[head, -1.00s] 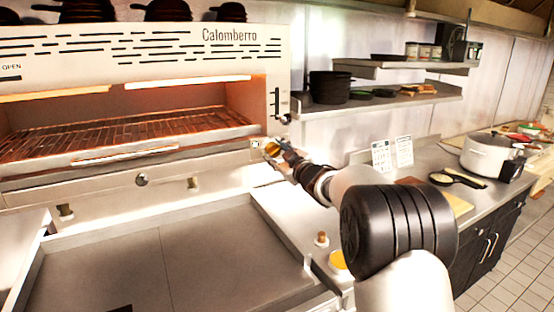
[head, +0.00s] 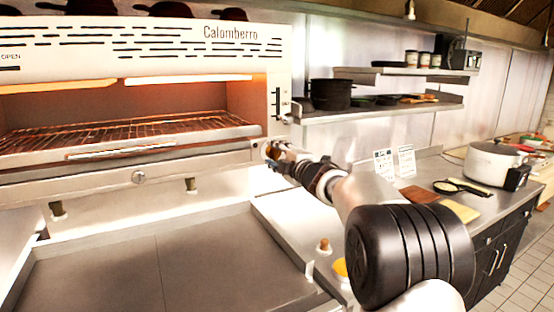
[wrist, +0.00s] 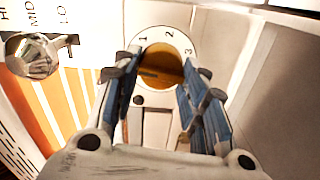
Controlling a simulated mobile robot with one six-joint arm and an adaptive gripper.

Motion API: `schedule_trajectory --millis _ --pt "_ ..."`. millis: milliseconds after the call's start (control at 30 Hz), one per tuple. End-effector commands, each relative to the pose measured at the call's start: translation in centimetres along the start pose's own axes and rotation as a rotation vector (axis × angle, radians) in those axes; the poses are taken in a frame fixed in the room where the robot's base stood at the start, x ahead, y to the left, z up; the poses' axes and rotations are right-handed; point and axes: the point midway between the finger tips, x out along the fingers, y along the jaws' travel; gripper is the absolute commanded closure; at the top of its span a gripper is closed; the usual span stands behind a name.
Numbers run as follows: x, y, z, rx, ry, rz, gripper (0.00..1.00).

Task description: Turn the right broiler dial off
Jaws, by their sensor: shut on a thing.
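The right broiler dial (wrist: 158,60) is a round brass-coloured knob on a white face marked 1, 2, 3 in the wrist view. My gripper (wrist: 160,75) has a blue-padded finger on each side of it and is shut on it. A dark line crosses the knob, but its exact setting is hard to tell. In the head view my gripper (head: 272,152) is at the right end of the broiler's (head: 200,160) front panel. There the fingers hide the dial.
A lever knob (wrist: 32,58) beside HI, MID, LO marks is close by in the wrist view. A flat griddle (head: 150,260) lies below the broiler. A shelf with a black pot (head: 330,94) is to the right. A white pot (head: 492,162) stands on the right counter.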

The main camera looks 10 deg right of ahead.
Motion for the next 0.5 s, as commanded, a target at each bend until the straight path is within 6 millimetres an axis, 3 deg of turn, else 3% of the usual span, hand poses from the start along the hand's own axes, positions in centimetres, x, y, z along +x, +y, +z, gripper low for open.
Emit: schedule_trajectory --millis 500 --pt "-0.01 -0.04 0.00 -0.153 0.000 0.000 0.84"
